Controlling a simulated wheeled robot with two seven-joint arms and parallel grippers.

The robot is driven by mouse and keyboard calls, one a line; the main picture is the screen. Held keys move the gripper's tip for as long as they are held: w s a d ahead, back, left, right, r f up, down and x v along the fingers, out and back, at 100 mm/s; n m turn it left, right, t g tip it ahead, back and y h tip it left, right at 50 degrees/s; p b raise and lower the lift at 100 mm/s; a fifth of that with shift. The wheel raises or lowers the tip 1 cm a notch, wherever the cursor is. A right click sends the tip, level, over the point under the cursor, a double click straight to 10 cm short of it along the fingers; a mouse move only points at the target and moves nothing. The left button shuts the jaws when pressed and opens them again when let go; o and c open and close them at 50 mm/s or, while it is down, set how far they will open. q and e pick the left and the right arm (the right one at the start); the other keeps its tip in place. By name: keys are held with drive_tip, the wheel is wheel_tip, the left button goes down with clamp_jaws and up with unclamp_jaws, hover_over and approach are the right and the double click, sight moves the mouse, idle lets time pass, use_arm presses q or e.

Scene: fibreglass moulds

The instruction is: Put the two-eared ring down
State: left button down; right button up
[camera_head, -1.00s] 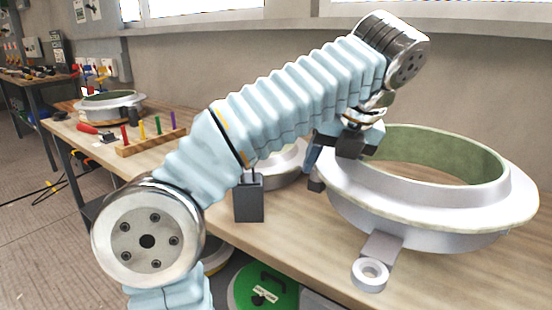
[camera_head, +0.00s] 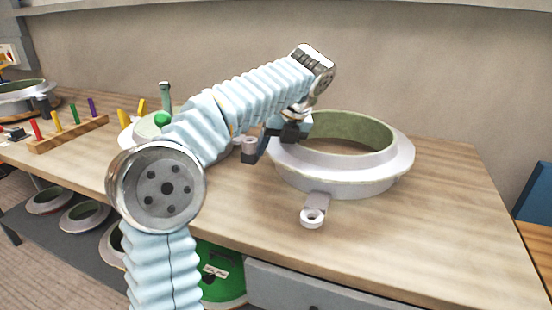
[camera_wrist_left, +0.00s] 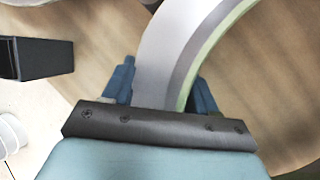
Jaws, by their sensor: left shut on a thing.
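The two-eared ring (camera_head: 340,178) is a wide pale grey ring with a green inner wall, over the middle of the workbench. One ear (camera_head: 313,217) with a round hole sticks out towards me; the other ear I cannot make out for sure. My left gripper (camera_head: 287,135) is shut on the ring's left rim. In the left wrist view the rim (camera_wrist_left: 165,65) passes between the blue fingers (camera_wrist_left: 160,88). The ring looks level and low over the wood, but I cannot tell if it touches. My right gripper is out of view.
The workbench (camera_head: 440,220) is bare in front and to the right of the ring. Left are a rack of coloured pegs (camera_head: 70,134) and another ring (camera_head: 22,98). A dark block shows in the wrist view (camera_wrist_left: 40,58). More rings lie on the lower shelf (camera_head: 35,222).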

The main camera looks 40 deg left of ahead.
use_arm(q)
drive_tip(key=shift+w+f, duration=0.15)
drive_tip(key=shift+f, duration=1.55)
drive_tip(key=shift+c, duration=1.6)
unclamp_jaws()
